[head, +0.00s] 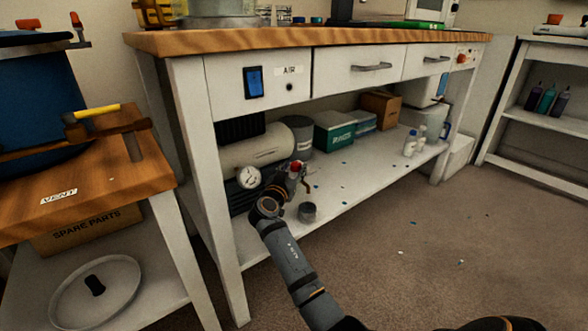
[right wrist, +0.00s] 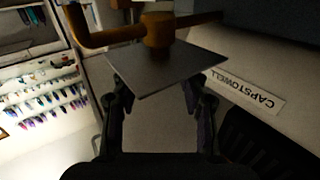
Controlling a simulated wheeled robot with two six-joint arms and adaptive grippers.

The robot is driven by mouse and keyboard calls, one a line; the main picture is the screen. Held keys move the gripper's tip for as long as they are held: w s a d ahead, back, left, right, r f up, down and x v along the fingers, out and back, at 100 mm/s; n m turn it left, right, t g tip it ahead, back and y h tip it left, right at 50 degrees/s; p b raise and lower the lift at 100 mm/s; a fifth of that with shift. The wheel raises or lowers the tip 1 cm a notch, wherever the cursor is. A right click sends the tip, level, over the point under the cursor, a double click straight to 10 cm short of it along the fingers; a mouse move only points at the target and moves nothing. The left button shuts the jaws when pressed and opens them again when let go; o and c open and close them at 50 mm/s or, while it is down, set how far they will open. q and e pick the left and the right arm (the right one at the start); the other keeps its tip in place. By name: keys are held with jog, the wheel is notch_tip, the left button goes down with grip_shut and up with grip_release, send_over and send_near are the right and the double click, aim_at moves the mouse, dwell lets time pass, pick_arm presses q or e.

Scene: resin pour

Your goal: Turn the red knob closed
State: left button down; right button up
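The red knob (head: 296,167) shows small in the head view, beside the pressure gauge (head: 248,177) at the front of the white tank (head: 257,149) under the bench. My right gripper (head: 288,186) is just below the knob there, partly hidden by my wrist. In the right wrist view its two fingers (right wrist: 162,90) stand apart with a gap between them. A flat dark grey plate (right wrist: 165,72) lies across the fingertips, and a brass pipe fitting (right wrist: 158,30) is just beyond. I cannot make out the red knob in that view. My left gripper is not in view.
The workbench (head: 300,38) overhangs the lower shelf (head: 375,172). A green box (head: 334,131) and white bottles (head: 411,143) are farther right. The floor (head: 440,235) at right is mostly open.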

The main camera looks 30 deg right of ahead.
jog(key=c, duration=0.7)
